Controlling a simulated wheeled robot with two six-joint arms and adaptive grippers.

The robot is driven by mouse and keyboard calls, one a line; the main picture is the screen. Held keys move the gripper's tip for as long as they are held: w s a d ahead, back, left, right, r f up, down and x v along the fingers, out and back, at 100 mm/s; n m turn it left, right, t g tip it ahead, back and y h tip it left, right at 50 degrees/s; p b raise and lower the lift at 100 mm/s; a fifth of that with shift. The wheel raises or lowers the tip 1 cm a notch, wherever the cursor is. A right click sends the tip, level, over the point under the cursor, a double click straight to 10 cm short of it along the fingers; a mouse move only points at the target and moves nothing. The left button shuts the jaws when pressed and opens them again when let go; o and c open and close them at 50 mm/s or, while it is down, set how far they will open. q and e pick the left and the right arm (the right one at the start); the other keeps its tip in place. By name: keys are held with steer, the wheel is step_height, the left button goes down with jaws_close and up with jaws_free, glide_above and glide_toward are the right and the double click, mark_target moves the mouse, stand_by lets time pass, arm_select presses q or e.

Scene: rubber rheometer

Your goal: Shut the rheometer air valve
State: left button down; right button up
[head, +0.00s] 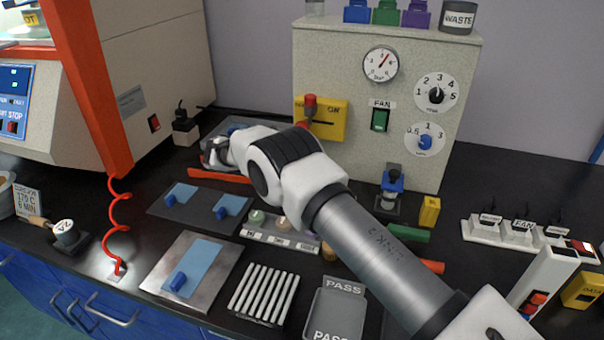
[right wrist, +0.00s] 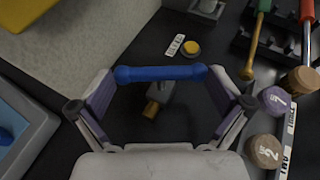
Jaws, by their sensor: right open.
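The valve shows in the right wrist view as a blue bar handle (right wrist: 160,73) on a grey body with a brass-coloured fitting (right wrist: 151,109) below it. The handle lies crosswise, spanning nearly the gap between the fingers of my right gripper (right wrist: 162,98). The gripper is open around the handle; I cannot tell whether a finger touches it. In the head view my right gripper (head: 215,152) is far out at the left end of my arm, low over the bench, and the valve is hidden there. My left gripper is not in view.
A beige panel with a yellow switch plate (head: 333,125) and red lever stands just behind my right wrist. An orange post (head: 85,80) with a coiled red cord is to the left. Numbered round stoppers (right wrist: 278,100) sit right of the gripper in the wrist view.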

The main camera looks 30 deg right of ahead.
steer(key=shift+a, duration=0.1)
steer(key=v, duration=0.6)
steer(key=shift+w, duration=0.15)
steer(key=shift+w+a+r, duration=0.1)
steer(key=shift+a+r, duration=0.15)
steer(key=shift+a, duration=0.3)
